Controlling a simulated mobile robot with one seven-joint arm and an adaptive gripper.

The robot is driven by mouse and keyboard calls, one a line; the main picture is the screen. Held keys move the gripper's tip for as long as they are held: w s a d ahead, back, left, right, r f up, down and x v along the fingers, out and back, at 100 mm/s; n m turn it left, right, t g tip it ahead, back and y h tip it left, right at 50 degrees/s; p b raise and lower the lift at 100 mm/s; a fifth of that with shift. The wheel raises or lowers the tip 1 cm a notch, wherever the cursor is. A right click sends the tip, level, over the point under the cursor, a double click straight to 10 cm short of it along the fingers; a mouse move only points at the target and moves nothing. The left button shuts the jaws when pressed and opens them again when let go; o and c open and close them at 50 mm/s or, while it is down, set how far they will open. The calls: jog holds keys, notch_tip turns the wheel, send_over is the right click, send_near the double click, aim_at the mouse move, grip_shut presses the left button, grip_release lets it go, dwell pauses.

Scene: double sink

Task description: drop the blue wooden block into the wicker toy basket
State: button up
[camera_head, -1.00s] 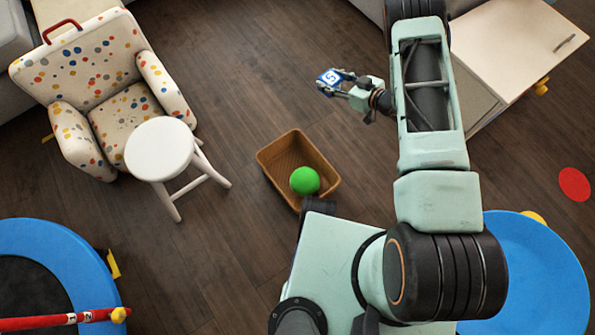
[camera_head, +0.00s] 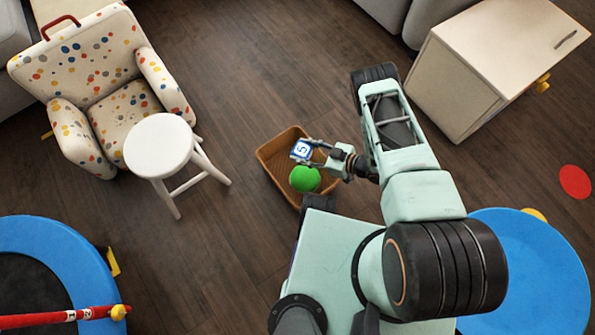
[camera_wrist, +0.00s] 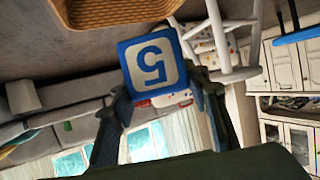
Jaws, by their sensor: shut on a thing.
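The blue wooden block (camera_head: 301,150) has a white face with a blue 5 on it. My gripper (camera_head: 305,152) is shut on it, and the block also shows between the fingers in the wrist view (camera_wrist: 153,67). The wicker toy basket (camera_head: 272,160) sits on the floor, and in the head view the block appears over its upper part. The basket's edge shows at the top of the wrist view (camera_wrist: 110,12). How high the block is above the basket I cannot tell exactly.
A green ball (camera_head: 304,179) lies in the basket. A white stool (camera_head: 160,146) and a spotted armchair (camera_head: 115,85) stand to the left. A pale cabinet (camera_head: 490,60) is at the upper right. The dark floor above the basket is clear.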

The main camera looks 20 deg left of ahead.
jog(key=shift+f+b, duration=2)
jog(key=shift+f, duration=0.7)
jog(key=shift+r, duration=0.1)
jog(key=o, duration=1.3)
jog(key=v, duration=1.2)
jog(key=shift+r, duration=0.1)
